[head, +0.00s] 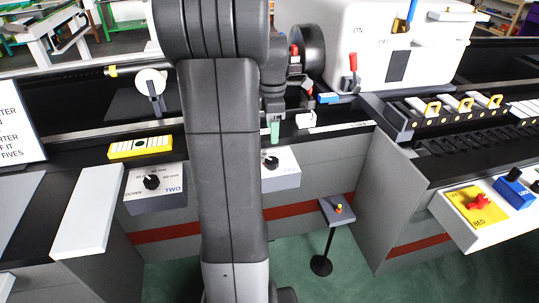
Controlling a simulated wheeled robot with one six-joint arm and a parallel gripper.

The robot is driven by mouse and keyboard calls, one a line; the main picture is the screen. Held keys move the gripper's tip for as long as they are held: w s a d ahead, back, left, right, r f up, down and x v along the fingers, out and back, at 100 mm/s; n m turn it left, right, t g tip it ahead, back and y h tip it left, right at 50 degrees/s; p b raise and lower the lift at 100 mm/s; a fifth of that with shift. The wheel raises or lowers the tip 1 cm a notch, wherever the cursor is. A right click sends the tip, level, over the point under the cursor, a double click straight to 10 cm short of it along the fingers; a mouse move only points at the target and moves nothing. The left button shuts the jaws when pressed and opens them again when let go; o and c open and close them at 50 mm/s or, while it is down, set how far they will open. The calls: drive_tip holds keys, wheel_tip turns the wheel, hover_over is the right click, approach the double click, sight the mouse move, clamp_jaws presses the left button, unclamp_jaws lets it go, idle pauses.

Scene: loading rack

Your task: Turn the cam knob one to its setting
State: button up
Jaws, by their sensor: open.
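A grey-white box (285,172) on the front of the rack carries a black knob (270,162). My arm hides the box's left part, and its faint label is too small to read. A second box (155,200), marked TWO, stands to the left with its own black knob (151,182) and position words around it. My gripper (274,131) is open and points down, above and behind the knob of the partly hidden box, apart from it as far as I can see. Its fingers are small and partly hidden by my arm.
A white machine (400,45) with a red lever (353,62) stands behind. A yellow block (140,147) lies on the left ledge. A small pedestal (336,210) with a red-and-yellow knob stands front right. A panel with a red knob (477,201) is far right.

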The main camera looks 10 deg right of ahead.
sight(272, 160)
wheel_tip(272, 160, down, 11)
drive_tip(key=shift+f+b, duration=0.2)
drive_tip(key=shift+b, duration=0.15)
drive_tip(key=c, duration=1)
drive_tip(key=shift+m, duration=0.3)
drive_tip(key=m+p, duration=0.1)
drive_tip(key=m, duration=0.3)
drive_tip(key=shift+r+m, duration=0.1)
drive_tip(key=shift+m, duration=0.2)
drive_tip(key=shift+w+m+p, duration=0.1)
drive_tip(key=shift+m+p, duration=0.25)
drive_tip(key=shift+m, duration=1.95)
